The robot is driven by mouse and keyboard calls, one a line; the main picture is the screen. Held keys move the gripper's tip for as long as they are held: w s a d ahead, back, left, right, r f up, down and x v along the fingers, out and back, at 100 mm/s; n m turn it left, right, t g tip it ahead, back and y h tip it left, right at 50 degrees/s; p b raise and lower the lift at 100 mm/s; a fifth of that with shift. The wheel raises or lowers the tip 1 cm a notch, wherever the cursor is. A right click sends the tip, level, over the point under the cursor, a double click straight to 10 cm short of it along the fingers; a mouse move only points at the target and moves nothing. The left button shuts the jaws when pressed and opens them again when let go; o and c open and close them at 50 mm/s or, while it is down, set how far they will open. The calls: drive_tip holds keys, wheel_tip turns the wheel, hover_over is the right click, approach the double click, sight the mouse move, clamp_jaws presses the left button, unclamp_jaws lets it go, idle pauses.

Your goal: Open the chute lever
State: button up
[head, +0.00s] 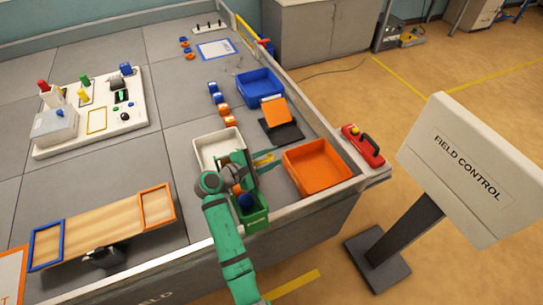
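A green chute-like box (256,218) stands by the front edge of the field table, with a blue ball (245,201) and an orange piece low in it. Its upper part is partly hidden by my arm. I cannot make out a lever on it for certain. My gripper (268,158) is beside the box's upper part and points to the right. Its two thin fingers look spread apart, with nothing seen between them. Whether a finger touches the box cannot be told.
A white tray (205,163) lies left of my gripper, an orange tray (343,171) to the right. A black-based orange ramp (284,132) and a blue tray (247,88) stand behind. A red box (376,158) sits on the table's rim. A FIELD CONTROL sign (430,145) stands at right.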

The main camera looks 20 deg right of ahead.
sight(259, 163)
drive_tip(key=shift+r, duration=0.1)
drive_tip(key=v, duration=1)
drive_tip(key=shift+s+a, duration=0.1)
drive_tip(key=shift+a, duration=0.3)
